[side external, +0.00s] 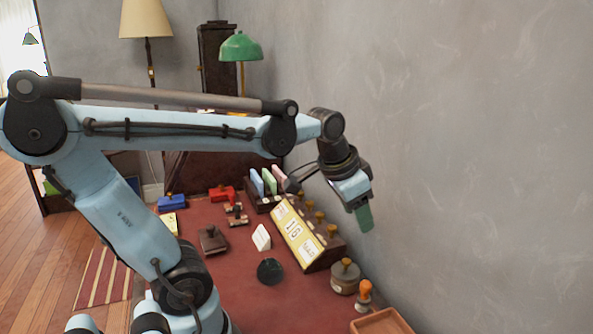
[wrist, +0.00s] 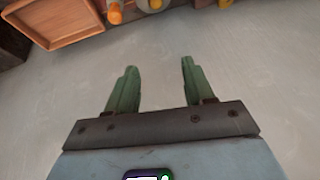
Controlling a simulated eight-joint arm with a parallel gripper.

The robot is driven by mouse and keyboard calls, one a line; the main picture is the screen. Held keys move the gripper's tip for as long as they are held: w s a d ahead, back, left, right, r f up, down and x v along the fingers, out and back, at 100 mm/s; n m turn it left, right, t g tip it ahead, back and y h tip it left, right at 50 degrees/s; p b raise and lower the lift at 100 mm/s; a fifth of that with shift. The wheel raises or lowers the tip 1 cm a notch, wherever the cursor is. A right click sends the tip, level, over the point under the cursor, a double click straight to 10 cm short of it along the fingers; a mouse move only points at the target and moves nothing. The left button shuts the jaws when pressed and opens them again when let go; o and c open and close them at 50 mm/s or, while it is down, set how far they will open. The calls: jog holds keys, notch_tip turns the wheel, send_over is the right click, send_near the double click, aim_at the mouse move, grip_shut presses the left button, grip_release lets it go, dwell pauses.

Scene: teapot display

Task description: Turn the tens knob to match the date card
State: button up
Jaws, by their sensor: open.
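A calendar box with a yellow face (side external: 294,235) stands on the desk in the side view, its figures looking like 116. Several brass knobs (side external: 320,216) line its wall-side top; which one is the tens knob I cannot tell. A small white folded card (side external: 261,237), perhaps the date card, stands to the left of the box; its writing is too small to read. My gripper (side external: 364,220) is in the air to the right of the box, near the wall, apart from the knobs. In the wrist view its green fingers (wrist: 158,68) are spread with nothing between them.
A round stamp (side external: 345,276), an orange-topped stamp (side external: 364,294) and a wooden tray (side external: 382,324) stand in front of the box; the tray also shows in the wrist view (wrist: 62,42). A dark round pot (side external: 270,271) is nearby. The grey wall (side external: 480,150) borders the right.

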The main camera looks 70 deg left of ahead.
jog(key=w+a+r+m+g, duration=0.1)
jog(key=a+g, duration=0.1)
jog(key=a, duration=0.4)
jog(key=w+a+r+g, duration=0.1)
jog(key=w+a+r, duration=0.1)
jog(key=a, duration=0.4)
jog(key=m+g+h, duration=0.1)
jog(key=g, duration=0.1)
send_over(310, 201)
jog(key=f, duration=0.2)
notch_tip(310, 201, down, 11)
jog(key=shift+s+d+f, duration=0.1)
jog(key=shift+f, duration=0.1)
grip_shut()
